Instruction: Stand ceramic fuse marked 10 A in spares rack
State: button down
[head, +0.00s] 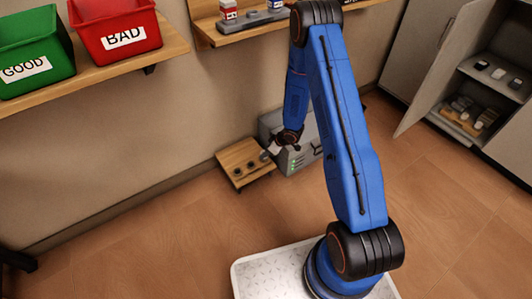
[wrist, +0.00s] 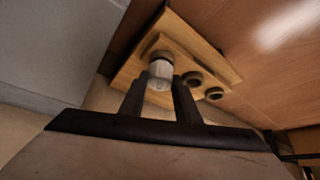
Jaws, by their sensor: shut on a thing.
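My gripper (wrist: 161,80) is shut on a white ceramic fuse (wrist: 160,69), held between both fingertips. The fuse lines up with the socket at the left end of the row in the wrist view; whether its end is inside cannot be told. Two other sockets beside it look empty. No 10 A mark is readable. In the head view my gripper (head: 273,150) is at the rack's right side.
A grey box (head: 300,158) with green lights stands close to the rack's right. A green GOOD bin (head: 30,50) and a red BAD bin (head: 115,25) sit on a wall shelf. An open cabinet (head: 490,85) holds small parts at right. The floor left of the rack is clear.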

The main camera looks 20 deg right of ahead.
jog(key=shift+f, duration=0.25)
jog(key=c, duration=0.8)
grip_release()
jog(key=shift+o, duration=0.2)
jog(key=shift+r, duration=0.1)
jog(key=shift+r, duration=3.4)
